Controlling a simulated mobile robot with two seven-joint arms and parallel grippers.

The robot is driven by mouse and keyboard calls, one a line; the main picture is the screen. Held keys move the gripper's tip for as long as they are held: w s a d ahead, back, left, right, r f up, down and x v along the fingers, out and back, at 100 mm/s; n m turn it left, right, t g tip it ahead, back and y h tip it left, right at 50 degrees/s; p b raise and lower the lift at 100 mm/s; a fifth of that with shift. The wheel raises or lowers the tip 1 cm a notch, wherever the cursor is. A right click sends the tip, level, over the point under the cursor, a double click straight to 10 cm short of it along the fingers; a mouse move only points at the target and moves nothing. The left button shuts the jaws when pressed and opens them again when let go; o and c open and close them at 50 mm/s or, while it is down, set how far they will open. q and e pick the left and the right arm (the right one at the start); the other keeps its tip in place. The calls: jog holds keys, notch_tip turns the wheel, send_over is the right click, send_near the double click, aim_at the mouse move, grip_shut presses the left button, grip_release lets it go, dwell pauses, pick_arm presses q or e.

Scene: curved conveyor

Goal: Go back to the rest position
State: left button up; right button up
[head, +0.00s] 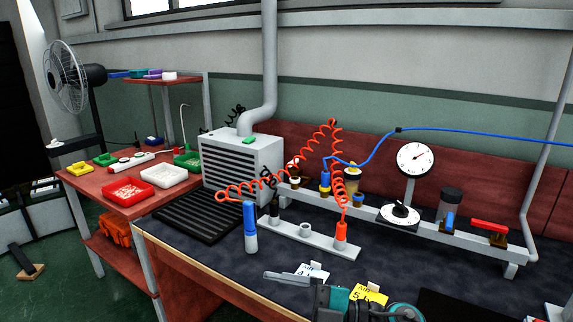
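Neither of my grippers can be made out in the head view, and no arm clearly comes in from the left or right. A teal and black device (340,301) with a grey bar is cut off by the bottom edge. I cannot tell what it is. A dark-topped workbench (210,256) fills the middle and right.
On the bench stand a grey vented box (243,165), a blue cylinder (250,228), a coiled orange hose (333,160), a dial gauge (415,158) and a pipe rail (450,240). A red side table (110,182) holds trays at left. Green floor (60,285) is mostly open.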

jog(key=d+f+m+t+h, duration=0.7)
jog(key=d+m+t+h, duration=0.3)
jog(key=m+t, duration=0.55)
jog(key=s+d+f+m+g+h+p, duration=0.1)
jog(key=s+d+f+m+g+h, duration=0.5)
jog(key=s+f, duration=0.6)
jog(key=d+f+m+g, duration=0.1)
jog(key=d+f+g, duration=0.1)
jog(key=d, duration=0.1)
jog(key=shift+f+h, duration=0.3)
jog(key=shift+f, duration=0.05)
jog(key=shift+d, duration=0.1)
